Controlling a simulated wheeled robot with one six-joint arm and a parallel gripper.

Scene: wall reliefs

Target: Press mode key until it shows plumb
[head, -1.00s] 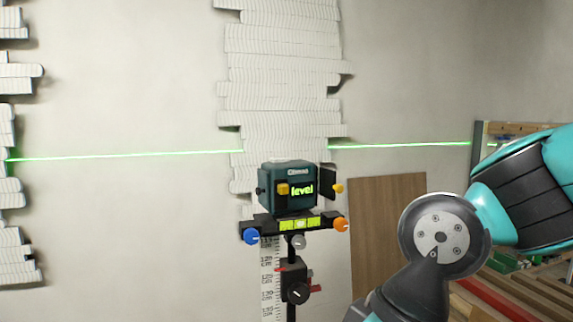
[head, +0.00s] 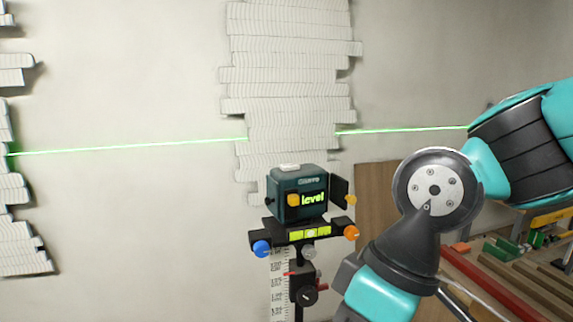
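A dark teal laser level (head: 288,212) stands on a black mount on an upright post, in the middle of the head view. Its front display (head: 312,198) reads "level" in bright green. A yellow knob or key (head: 293,200) sits left of the display, and a pale key or pad (head: 290,167) is on top. I cannot tell which of them is the mode key. A green laser line (head: 130,146) runs nearly horizontally across the wall. My arm is at the right, apart from the device in the picture. My gripper is not in view.
The mount carries a blue knob (head: 261,249), an orange knob (head: 351,233) and a yellow-green vial (head: 310,232). A dark flap (head: 340,192) stands out at the device's right. Layered pale reliefs (head: 288,80) are on the wall. Planks and tools (head: 510,275) lie at lower right.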

